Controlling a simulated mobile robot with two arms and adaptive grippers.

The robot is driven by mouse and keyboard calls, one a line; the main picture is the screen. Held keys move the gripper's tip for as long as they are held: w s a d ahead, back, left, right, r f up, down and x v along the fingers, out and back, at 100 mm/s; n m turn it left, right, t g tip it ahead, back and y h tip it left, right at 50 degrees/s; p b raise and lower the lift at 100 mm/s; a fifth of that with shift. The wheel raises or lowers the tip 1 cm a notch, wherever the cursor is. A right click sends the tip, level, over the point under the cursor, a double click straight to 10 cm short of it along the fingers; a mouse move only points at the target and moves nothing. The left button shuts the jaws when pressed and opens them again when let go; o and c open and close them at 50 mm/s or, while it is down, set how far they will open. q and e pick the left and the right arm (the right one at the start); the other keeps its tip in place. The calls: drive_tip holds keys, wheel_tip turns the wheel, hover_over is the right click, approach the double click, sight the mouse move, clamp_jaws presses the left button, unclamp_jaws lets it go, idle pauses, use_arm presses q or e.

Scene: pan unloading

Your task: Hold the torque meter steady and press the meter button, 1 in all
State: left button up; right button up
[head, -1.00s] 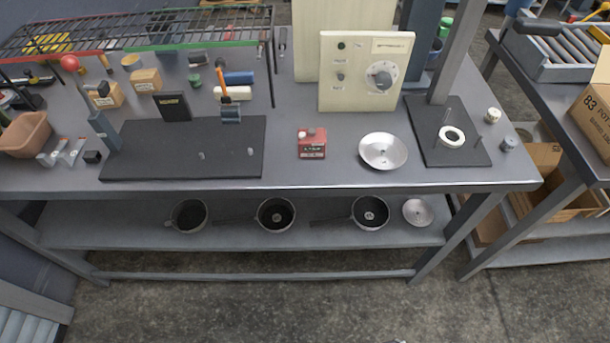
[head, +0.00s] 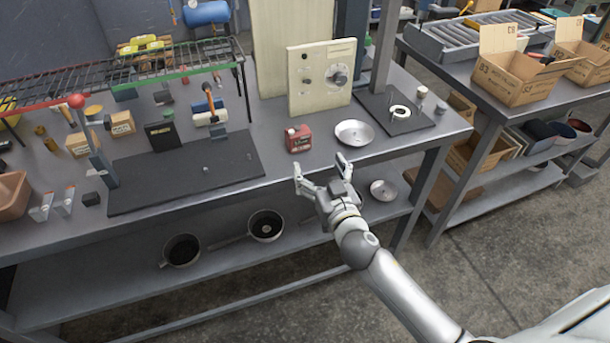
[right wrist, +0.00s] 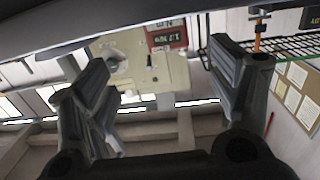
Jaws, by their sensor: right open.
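The torque meter is a small red box (head: 298,140) with a button-like part on top. It stands upright on the grey bench near the front edge. It also shows upside down in the right wrist view (right wrist: 167,38), with a lit display, between my finger lines and farther off. My right gripper (head: 320,166) is open and empty, in front of the bench edge, just short of the meter and apart from it. The top of the meter is too small to make out clearly. My left gripper is not in view.
A silver dish (head: 355,133) stands right of the meter, and a black mat (head: 185,172) lies left. A cream panel with a dial (head: 321,78) stands behind. Pans (head: 266,226) sit on the lower shelf.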

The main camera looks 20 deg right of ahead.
sight(301, 141)
drive_tip(key=shift+w+a+r+y, duration=0.15)
drive_tip(key=shift+w+a+y, duration=0.1)
drive_tip(key=shift+w+y, duration=0.2)
drive_tip(key=shift+w+d+n, duration=0.1)
drive_tip(key=shift+w+n, duration=0.2)
drive_tip(key=shift+w, duration=0.35)
drive_tip(key=w, duration=0.2)
drive_tip(key=w+p, duration=0.1)
drive_tip(key=w, duration=0.5)
drive_tip(key=shift+w+a, duration=0.15)
drive_tip(key=shift+a, duration=0.1)
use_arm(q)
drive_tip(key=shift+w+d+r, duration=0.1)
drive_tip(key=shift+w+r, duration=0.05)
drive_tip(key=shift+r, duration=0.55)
use_arm(e)
drive_tip(key=shift+w, duration=0.85)
drive_tip(key=shift+c, duration=0.5)
drive_tip(key=c, duration=1.2)
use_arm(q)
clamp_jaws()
use_arm(e)
drive_tip(key=shift+o, duration=0.2)
